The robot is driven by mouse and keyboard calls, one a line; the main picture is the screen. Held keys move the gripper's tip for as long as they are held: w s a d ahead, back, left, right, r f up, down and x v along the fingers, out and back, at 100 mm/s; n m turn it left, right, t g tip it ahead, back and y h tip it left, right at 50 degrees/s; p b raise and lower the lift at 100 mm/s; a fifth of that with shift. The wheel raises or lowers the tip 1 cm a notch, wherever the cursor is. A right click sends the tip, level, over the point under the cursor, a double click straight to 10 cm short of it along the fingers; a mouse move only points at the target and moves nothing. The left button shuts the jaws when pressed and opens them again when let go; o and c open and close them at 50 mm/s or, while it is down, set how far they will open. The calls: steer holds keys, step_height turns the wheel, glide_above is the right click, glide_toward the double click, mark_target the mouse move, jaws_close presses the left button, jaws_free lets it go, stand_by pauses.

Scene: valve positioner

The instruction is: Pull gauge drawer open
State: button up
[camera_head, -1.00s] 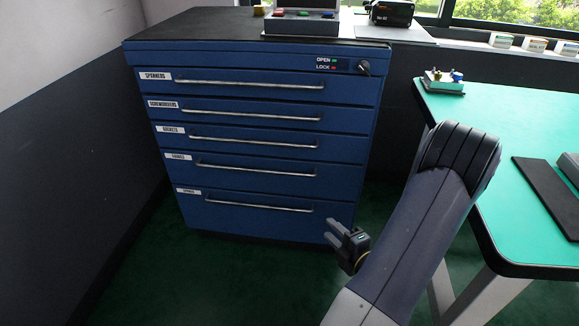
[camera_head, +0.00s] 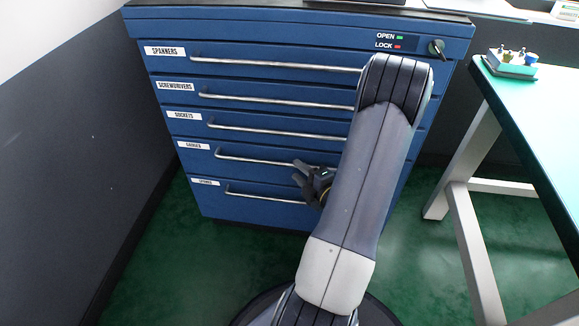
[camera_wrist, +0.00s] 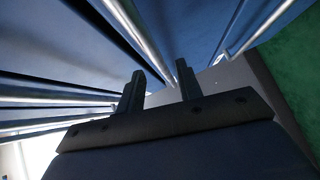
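The gauge drawer (camera_head: 250,172) is the fourth from the top in the blue cabinet, with a white label at its left. Its front looks flush with the other drawers. Its long silver handle (camera_head: 250,159) runs across the front, and my arm hides the right end. My gripper (camera_head: 297,171) is at the right part of this handle. In the wrist view my gripper (camera_wrist: 160,68) has its two dark fingers apart, and a silver bar (camera_wrist: 140,35) runs toward the gap between them. I cannot tell whether the fingers touch it.
More drawers with similar handles lie above, and one drawer (camera_head: 245,205) lies below. An OPEN/LOCK panel with a key (camera_head: 436,48) is at the cabinet's upper right. A green-topped table (camera_head: 540,110) stands at the right, and a grey wall (camera_head: 80,150) at the left.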

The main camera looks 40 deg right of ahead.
mark_target(290, 165)
steer(key=shift+w+d+f+b, duration=0.1)
steer(key=shift+w+b, duration=0.05)
steer(key=shift+w, duration=0.65)
steer(key=shift+w+d+f+b, duration=0.1)
steer(key=shift+w+f+b, duration=0.1)
steer(key=shift+w, duration=0.65)
steer(key=shift+w+f+b, duration=0.1)
steer(key=shift+w+b, duration=0.05)
steer(key=shift+w, duration=0.65)
steer(key=shift+r, duration=0.1)
jaws_close()
